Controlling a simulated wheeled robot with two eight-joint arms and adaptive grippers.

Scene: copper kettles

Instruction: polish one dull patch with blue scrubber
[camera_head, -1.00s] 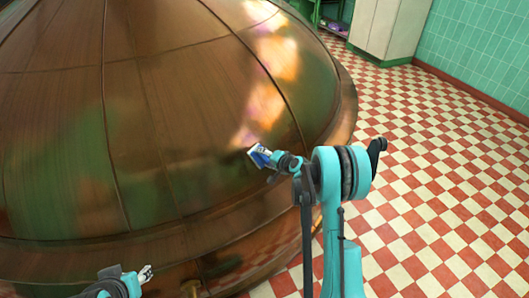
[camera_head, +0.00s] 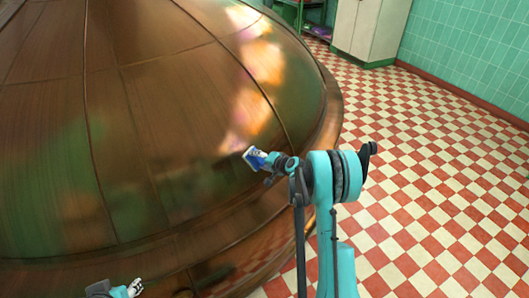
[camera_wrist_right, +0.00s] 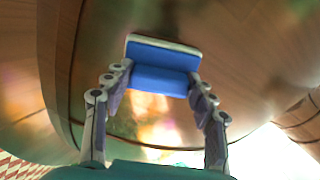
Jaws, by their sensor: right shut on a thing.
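The blue scrubber (camera_wrist_right: 160,80) has a pale edge and sits between the fingers of my right gripper (camera_wrist_right: 158,92) in the right wrist view. My right gripper (camera_head: 262,160) is shut on it and holds it at the lower right side of the copper kettle (camera_head: 140,100). I cannot tell whether the scrubber touches the copper. The kettle's dome shows bright, blotchy reflections, and I cannot make out a dull patch for certain. My left gripper (camera_head: 135,287) is low at the bottom left in the head view, apart from the kettle's upper dome; its fingers are too small to judge.
The kettle's broad rim (camera_head: 322,125) curves around its right side. A red and cream checkered floor (camera_head: 430,180) lies open to the right. A pale cabinet (camera_head: 370,28) and a green shelf (camera_head: 300,14) stand at the back by a green tiled wall (camera_head: 465,45).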

